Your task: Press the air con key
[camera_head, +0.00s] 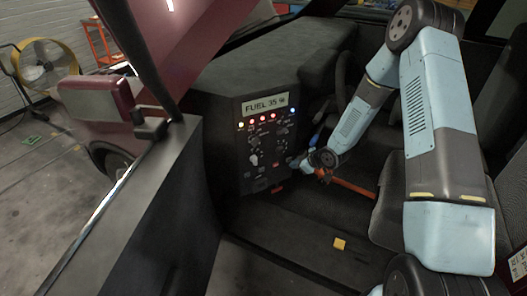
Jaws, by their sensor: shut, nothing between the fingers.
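The dark control panel (244,165) stands in the middle of the car cabin. Its screen (264,103) reads FUEL 35. Below the screen is a row of small lit spots, amber at the left, several red ones and a blue one (292,110) at the right. Knobs and small keys sit lower on the panel. Which key is the air con key is too small to tell. My gripper (292,162) is shut and empty, at the lower right edge of the panel. Whether it touches the panel cannot be told.
A red bar (350,187) lies just right of and below my gripper. A yellow block (339,243) lies on the dark cabin floor. Seats (388,195) stand at the right. The open car door (150,205) fills the left foreground.

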